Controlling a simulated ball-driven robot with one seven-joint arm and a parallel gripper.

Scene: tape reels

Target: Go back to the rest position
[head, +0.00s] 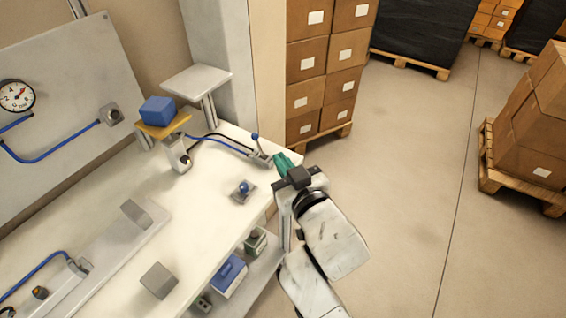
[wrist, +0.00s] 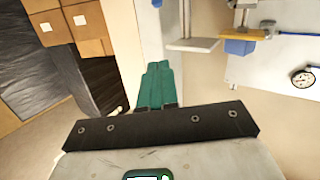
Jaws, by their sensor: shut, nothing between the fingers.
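My gripper (head: 285,165) has green fingers and is at the right edge of the white workbench (head: 90,218) in the head view. In the wrist view its green fingers (wrist: 158,80) lie side by side with nothing between them. The gripper is shut and empty. It is close to a small lever (head: 257,148) with a blue knob at the bench's corner; I cannot tell whether they touch. My white arm reaches up from the lower right, beside the bench.
A blue block (head: 157,110) sits on a yellowish plate on the bench. A blue-knobbed joystick (head: 244,189) stands near the edge. Stacked cartons (head: 327,70) on a pallet stand behind my gripper, more cartons (head: 535,120) at right. The floor between (head: 410,170) is clear.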

